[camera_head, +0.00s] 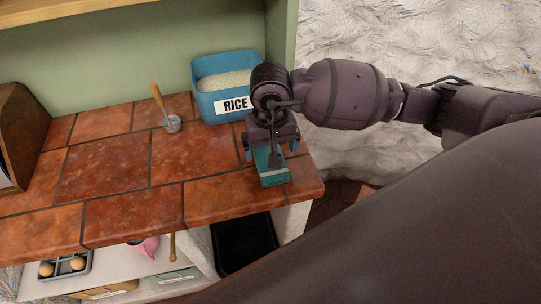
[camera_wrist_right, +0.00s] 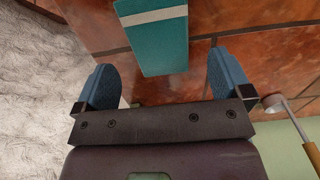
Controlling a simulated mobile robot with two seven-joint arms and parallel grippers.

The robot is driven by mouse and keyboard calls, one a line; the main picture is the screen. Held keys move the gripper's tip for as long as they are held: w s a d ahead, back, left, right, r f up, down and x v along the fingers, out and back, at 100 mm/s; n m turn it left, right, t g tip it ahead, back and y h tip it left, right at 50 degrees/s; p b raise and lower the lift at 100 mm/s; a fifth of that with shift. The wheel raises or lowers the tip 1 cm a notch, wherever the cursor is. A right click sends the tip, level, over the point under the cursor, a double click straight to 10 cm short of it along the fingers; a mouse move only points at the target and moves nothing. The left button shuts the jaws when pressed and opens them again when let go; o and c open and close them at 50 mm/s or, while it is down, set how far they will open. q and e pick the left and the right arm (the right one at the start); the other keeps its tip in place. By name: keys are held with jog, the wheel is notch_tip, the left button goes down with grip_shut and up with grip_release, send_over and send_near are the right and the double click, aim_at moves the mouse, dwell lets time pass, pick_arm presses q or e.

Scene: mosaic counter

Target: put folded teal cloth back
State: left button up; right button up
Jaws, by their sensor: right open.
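The folded teal cloth (camera_head: 272,178), with a pale stripe, lies on the tiled counter near its right front corner. My right gripper (camera_head: 270,148) is above it and hides its back part in the head view. In the right wrist view the cloth (camera_wrist_right: 165,48) shows between and beyond the two blue fingers. The right gripper (camera_wrist_right: 161,62) is open, with a finger on each side of the cloth's line and a visible gap to both. Whether it touches the cloth cannot be told. My left gripper is in neither view.
A blue rice bin (camera_head: 205,103) stands just behind my right gripper. A small scoop (camera_head: 172,125) with a wooden handle is left of it. The counter's middle (camera_head: 105,165) is clear. Below are an egg tray (camera_head: 63,268) and a black bin (camera_head: 243,243).

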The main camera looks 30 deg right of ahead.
notch_tip(320, 180, up, 8)
jog(key=shift+f, duration=0.25)
dwell(0.5)
